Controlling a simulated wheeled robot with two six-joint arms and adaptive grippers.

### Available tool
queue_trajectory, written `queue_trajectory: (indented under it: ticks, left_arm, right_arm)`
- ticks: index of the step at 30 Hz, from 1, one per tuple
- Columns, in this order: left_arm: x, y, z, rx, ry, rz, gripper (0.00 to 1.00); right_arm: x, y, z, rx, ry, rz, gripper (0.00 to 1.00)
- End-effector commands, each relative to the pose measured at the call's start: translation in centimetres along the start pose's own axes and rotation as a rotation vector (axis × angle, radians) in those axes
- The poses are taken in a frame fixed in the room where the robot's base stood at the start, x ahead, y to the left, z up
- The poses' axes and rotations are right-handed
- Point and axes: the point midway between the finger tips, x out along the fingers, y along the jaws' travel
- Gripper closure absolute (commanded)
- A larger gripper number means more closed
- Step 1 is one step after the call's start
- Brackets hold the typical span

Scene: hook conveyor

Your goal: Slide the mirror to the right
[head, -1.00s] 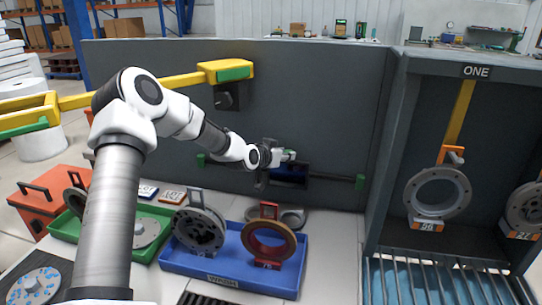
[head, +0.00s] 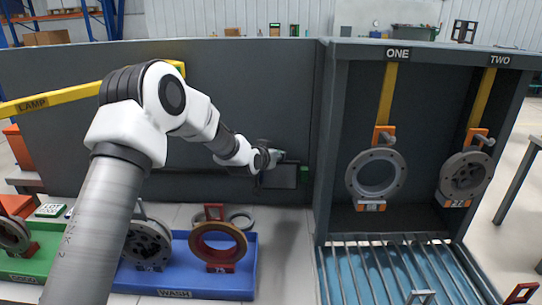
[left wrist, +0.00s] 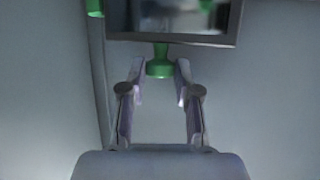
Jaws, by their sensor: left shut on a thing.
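The mirror (head: 279,176) is a dark framed rectangle on a rail across the grey wall panel, close beside the green end stop (head: 304,175) at the rail's right end. I cannot tell if they touch. My left gripper (head: 270,158) is at the mirror's upper edge. In the left wrist view the mirror (left wrist: 170,18) fills the top, with a green handle (left wrist: 160,66) on its near edge. The fingers of my left gripper (left wrist: 160,76) are closed around this handle. My right gripper is out of view.
A yellow bar marked LAMP (head: 50,100) runs behind my left arm. A blue WASH tray (head: 240,283) holds ring parts below. To the right stands a grey bay (head: 322,140) marked ONE and TWO, with hanging rings and a slatted rack (head: 385,275).

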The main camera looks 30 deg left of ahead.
Motion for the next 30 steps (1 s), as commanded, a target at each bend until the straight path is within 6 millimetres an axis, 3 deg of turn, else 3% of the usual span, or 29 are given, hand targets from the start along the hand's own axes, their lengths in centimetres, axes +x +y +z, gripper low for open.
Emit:
queue_trajectory:
  ticks: [2,3,5,17,30]
  left_arm:
    - [0.0,0.1,-0.2,0.003,0.005,0.001,1.0]
    - [0.0,0.1,-0.3,0.004,0.005,0.001,0.61]
    - [0.0,0.1,-0.2,0.004,0.005,0.001,0.43]
    - [-0.9,0.0,-0.2,0.001,0.003,0.001,0.43]
    - [-10.8,0.3,-0.2,0.003,0.003,0.003,0.43]
  right_arm:
    - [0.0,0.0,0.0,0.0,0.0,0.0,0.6]
    - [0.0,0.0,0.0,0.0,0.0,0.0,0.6]
    - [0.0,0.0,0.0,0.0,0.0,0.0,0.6]
    - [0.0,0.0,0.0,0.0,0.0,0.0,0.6]
    - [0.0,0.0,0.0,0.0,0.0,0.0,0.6]
